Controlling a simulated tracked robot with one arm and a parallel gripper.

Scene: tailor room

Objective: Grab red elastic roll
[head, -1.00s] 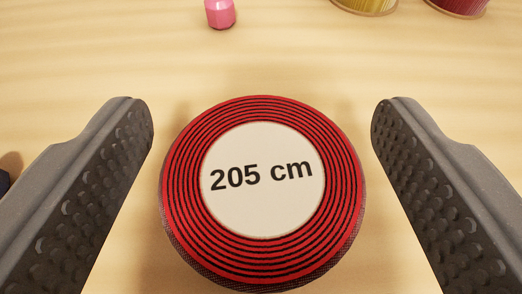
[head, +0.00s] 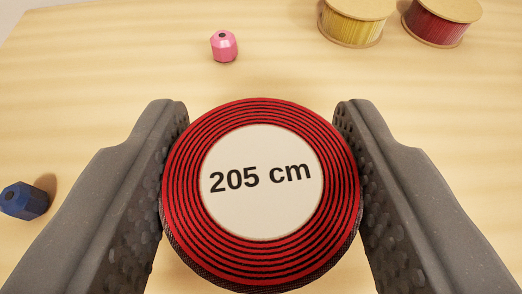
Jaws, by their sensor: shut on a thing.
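The red elastic roll (head: 185,200) is a round coil with dark rings and a white centre label reading "205 cm". It is in the lower middle of the head view. My gripper (head: 261,170) has one grey, studded finger on each side of the roll, and both press against its sides. The gripper is shut on the roll. The roll's underside is hidden, and it appears to be held above the table.
The light wooden table (head: 110,70) is mostly clear. A pink faceted piece (head: 224,46) stands beyond the roll. A yellow spool (head: 352,24) and a dark red spool (head: 438,24) stand at the far right. A dark blue faceted piece (head: 24,201) is at the left.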

